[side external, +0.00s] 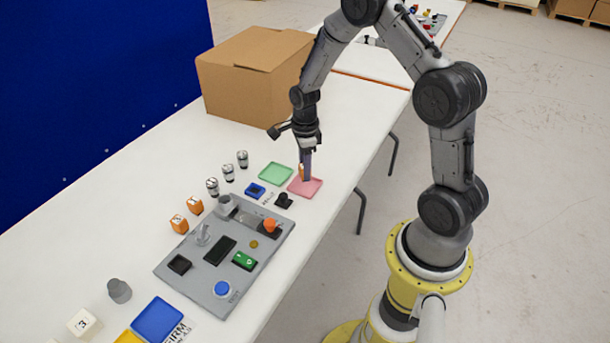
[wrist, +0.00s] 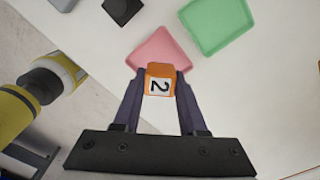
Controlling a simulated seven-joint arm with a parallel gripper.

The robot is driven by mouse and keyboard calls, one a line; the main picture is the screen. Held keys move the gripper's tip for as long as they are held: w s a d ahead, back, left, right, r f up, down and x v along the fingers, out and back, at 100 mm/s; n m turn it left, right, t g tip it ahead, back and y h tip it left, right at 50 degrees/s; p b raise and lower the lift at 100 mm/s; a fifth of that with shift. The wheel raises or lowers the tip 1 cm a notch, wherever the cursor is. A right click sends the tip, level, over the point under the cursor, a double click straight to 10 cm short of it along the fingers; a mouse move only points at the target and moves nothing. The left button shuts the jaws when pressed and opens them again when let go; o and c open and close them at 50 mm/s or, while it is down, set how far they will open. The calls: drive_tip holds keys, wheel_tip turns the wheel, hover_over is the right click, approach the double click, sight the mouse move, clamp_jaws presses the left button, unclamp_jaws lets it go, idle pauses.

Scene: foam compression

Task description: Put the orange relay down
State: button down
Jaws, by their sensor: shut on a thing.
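The orange relay (wrist: 160,82) with a white label marked 2 is between the fingers of my gripper (wrist: 160,88) in the wrist view. In the side external view, my gripper (side external: 305,172) points down over the pink tray (side external: 313,188), and the relay (side external: 301,171) shows as a sliver of orange beside the fingers. The pink tray also shows in the wrist view (wrist: 152,45), just beyond the relay. I cannot tell whether the relay touches the tray. Two other orange relays, one at the left (side external: 179,224) and one nearby (side external: 195,205), stand left of the grey panel.
A green tray (side external: 275,173) lies beside the pink one. A blue block (side external: 255,190) and a black part (side external: 284,201) are close by. The grey panel (side external: 190,262) with buttons lies nearer the camera. A cardboard box (side external: 252,80) stands behind.

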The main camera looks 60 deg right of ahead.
drive_tip(key=shift+f, duration=1.45)
drive_tip(key=shift+f, duration=0.2)
drive_tip(key=shift+c, duration=2.3)
unclamp_jaws()
drive_tip(key=shift+r, duration=0.1)
